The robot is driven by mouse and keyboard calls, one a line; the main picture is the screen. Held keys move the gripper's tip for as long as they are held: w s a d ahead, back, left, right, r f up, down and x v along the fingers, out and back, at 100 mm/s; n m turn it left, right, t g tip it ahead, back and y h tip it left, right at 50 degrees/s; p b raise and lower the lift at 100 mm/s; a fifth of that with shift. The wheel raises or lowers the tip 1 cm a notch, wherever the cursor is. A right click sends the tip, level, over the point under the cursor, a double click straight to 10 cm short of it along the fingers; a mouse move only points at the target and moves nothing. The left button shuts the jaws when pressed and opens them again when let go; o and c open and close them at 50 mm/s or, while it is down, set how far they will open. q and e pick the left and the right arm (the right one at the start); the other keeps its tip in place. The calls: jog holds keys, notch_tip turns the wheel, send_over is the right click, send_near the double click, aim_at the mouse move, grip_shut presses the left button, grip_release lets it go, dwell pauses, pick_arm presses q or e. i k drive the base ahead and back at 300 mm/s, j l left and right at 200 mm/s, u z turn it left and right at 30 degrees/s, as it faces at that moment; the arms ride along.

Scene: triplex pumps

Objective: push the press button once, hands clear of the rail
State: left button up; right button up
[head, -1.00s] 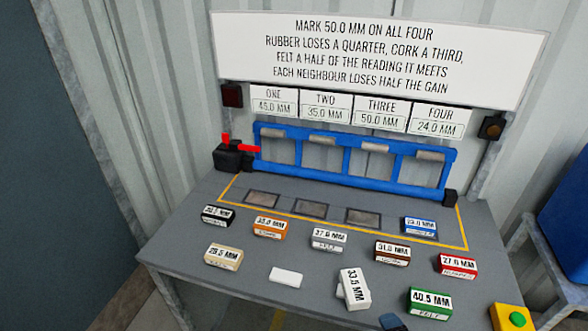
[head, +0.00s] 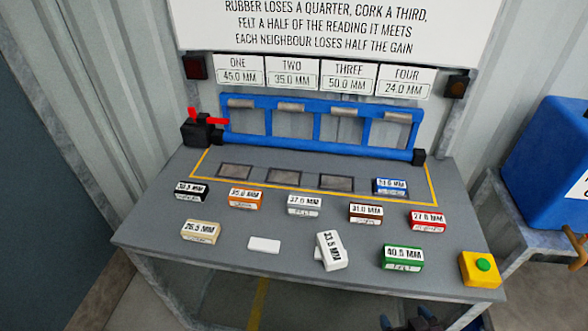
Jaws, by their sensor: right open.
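The press button is a green button (head: 483,264) on a yellow box (head: 479,281) at the table's front right corner. The blue rail frame (head: 316,147) stands along the back of the table, with several grey rollers along its top. A red lever (head: 206,121) sits on a black block at its left end. My right gripper (head: 420,319) shows only in part at the bottom edge, below the table's front edge and left of the yellow box. It is open and apart from button and rail. My left gripper is out of view.
Several labelled blocks lie on the grey table (head: 150,215), including a blue one (head: 390,187) inside the yellow outline and a green one (head: 402,257) left of the button. Dark lamps flank the reading plates. A blue container (head: 550,160) stands at the right.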

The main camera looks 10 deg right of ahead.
aim_at(483, 265)
jog(key=k+j, duration=0.2)
jog(key=k+z, duration=0.1)
jog(key=z, duration=0.4)
jog(key=k+z, duration=0.15)
jog(key=z, duration=0.35)
jog(key=i+l+z, duration=0.1)
jog(key=i+z, duration=0.45)
jog(key=k, duration=0.55)
